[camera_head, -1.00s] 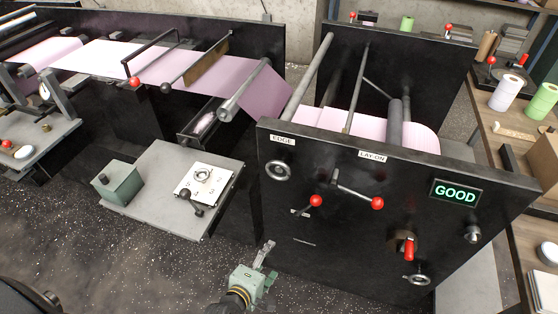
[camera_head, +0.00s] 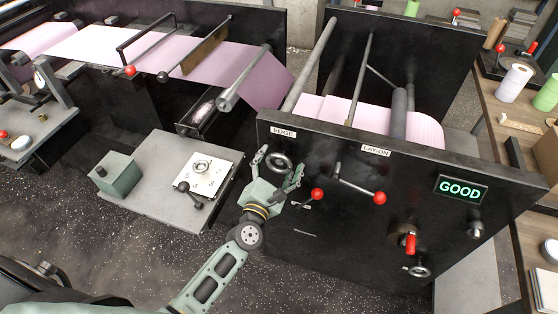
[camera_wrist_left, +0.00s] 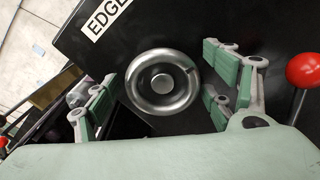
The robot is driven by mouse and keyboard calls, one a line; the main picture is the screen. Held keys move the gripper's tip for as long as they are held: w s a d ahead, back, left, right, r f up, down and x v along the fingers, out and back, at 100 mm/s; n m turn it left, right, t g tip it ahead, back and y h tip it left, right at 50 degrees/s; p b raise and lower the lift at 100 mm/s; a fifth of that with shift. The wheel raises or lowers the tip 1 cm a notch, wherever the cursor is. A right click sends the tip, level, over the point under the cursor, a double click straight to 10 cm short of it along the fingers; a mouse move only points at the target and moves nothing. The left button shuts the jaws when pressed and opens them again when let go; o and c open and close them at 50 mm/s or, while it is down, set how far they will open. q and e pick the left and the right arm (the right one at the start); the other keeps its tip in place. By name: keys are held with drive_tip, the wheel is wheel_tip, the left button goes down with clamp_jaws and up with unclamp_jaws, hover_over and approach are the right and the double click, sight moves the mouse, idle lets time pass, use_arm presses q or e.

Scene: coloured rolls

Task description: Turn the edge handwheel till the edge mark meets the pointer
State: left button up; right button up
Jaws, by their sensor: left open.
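The edge handwheel (camera_head: 279,162) is a small grey metal wheel on the black front panel, below the EDGE label (camera_head: 283,132). My left gripper (camera_head: 277,168) is open in front of it, with one finger on each side of the wheel. In the left wrist view the handwheel (camera_wrist_left: 162,82) lies between the spread fingers, and a gap shows on both sides. The EDGE label (camera_wrist_left: 107,17) is at the upper left there. I cannot make out an edge mark or a pointer. My right gripper is not in view.
A red-knobbed lever (camera_head: 317,194) stands close to the right of my left gripper, and its red ball also shows in the left wrist view (camera_wrist_left: 304,70). A longer LAY-ON lever (camera_head: 379,198) is farther right. A lit GOOD sign (camera_head: 461,188) is on the panel. A grey bench (camera_head: 150,200) stands left.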

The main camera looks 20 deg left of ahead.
use_arm(q)
drive_tip(key=shift+w, duration=0.15)
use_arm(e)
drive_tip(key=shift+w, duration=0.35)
use_arm(q)
drive_tip(key=shift+c, duration=0.4)
drive_tip(key=c, duration=1.1)
drive_tip(key=shift+m, duration=0.3)
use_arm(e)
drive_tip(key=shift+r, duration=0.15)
use_arm(q)
drive_tip(key=m+p, duration=0.1)
drive_tip(key=m, duration=0.2)
drive_tip(key=shift+r+m, duration=0.1)
drive_tip(key=shift+m, duration=0.2)
drive_tip(key=m+p, duration=0.1)
drive_tip(key=m, duration=0.3)
drive_tip(key=shift+d+m, duration=0.15)
drive_tip(key=shift+m, duration=0.15)
drive_tip(key=m+p, duration=0.1)
drive_tip(key=m, duration=0.4)
drive_tip(key=shift+m+p, duration=0.55)
drive_tip(key=shift+m, duration=1.35)
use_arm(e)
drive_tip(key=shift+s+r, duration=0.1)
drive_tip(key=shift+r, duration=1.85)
